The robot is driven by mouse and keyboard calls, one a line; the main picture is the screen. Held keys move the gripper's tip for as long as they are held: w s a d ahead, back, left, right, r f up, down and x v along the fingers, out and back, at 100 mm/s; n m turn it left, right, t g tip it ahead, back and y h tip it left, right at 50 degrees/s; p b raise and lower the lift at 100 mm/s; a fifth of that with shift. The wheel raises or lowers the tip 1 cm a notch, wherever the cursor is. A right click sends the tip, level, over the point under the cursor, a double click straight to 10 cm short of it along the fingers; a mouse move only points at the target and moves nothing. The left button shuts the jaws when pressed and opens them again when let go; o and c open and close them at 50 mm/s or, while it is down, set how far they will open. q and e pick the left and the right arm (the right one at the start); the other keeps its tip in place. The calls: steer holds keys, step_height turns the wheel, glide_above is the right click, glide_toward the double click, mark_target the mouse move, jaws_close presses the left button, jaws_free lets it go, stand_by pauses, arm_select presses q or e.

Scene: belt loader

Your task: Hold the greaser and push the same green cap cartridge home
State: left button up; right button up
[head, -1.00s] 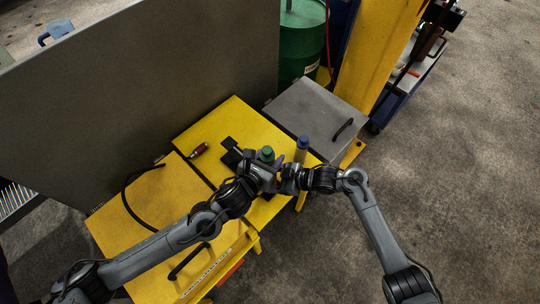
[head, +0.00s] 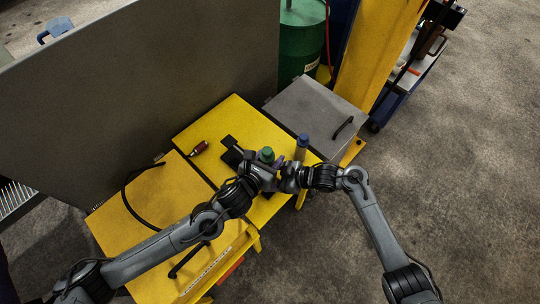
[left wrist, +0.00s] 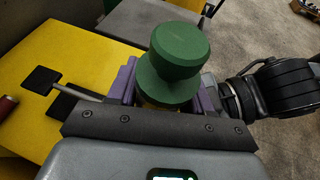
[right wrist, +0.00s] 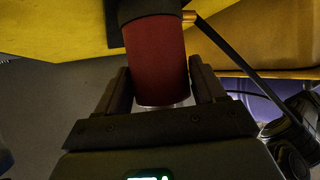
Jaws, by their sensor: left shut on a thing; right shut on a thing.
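The greaser shows in the right wrist view as a dark red barrel (right wrist: 157,62) with a black collar, brass fitting and black hose. My right gripper (right wrist: 162,88) is shut on this barrel. Both grippers are close together in the head view; whether cartridge and greaser touch is hidden.
A blue-topped cylinder (head: 301,145) stands just beyond the right gripper. A red-handled tool (head: 198,149) lies on the yellow top (head: 215,118). A black hose (head: 127,200) lies at left. A grey box (head: 318,112) stands behind, and a tall grey panel (head: 150,80) rises at the left.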

arm_select(q)
steer(key=shift+f, duration=1.45)
steer(key=shift+f, duration=0.35)
steer(key=shift+f, duration=0.45)
steer(key=shift+f, duration=0.15)
steer(key=shift+a, duration=0.1)
steer(key=shift+r, duration=0.3)
steer(key=shift+w+d+r, duration=0.1)
steer(key=shift+d, duration=0.1)
stand_by(0.5)
steer(key=shift+f, duration=0.3)
steer(key=shift+d+r, duration=0.15)
steer(key=shift+r, duration=0.1)
stand_by(1.2)
